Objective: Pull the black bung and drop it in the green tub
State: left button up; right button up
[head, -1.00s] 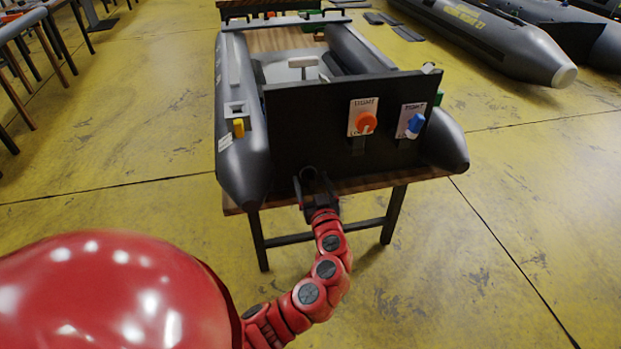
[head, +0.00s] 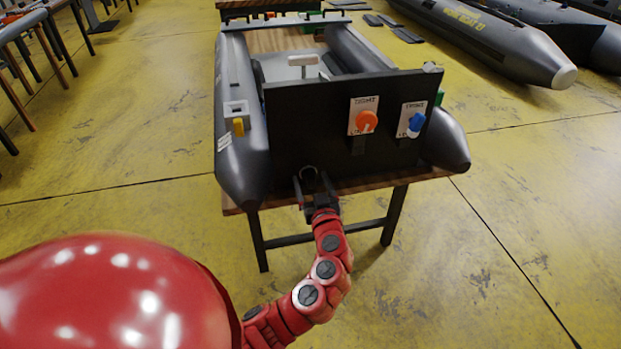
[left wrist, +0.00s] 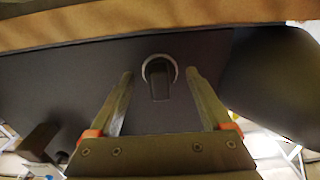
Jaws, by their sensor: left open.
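The black bung (left wrist: 159,82) sits in a pale round ring on the dark transom board of the grey boat, low down, in the left wrist view. My left gripper is open, with one finger on each side of the bung and a gap on both sides, as the left wrist view (left wrist: 160,78) shows. I cannot pick out the green tub for certain; a small green patch shows at the far end of the boat. My right gripper is not in view.
The transom board (head: 300,125) carries an orange knob (head: 366,121) and a blue knob (head: 416,123) to the right. The boat (head: 240,135) rests on a wooden-topped stand (head: 350,188). Yellow floor (head: 490,215) is free around it.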

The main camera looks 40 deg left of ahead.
aim_at(312, 185)
pick_arm(q)
jog(key=shift+c, duration=0.3)
grip_shut()
dwell(0.5)
jog(key=shift+s+d+b, duration=0.1)
jog(key=shift+b, duration=0.2)
jog(key=shift+b+v, duration=1.3)
jog(key=shift+v, duration=1.55)
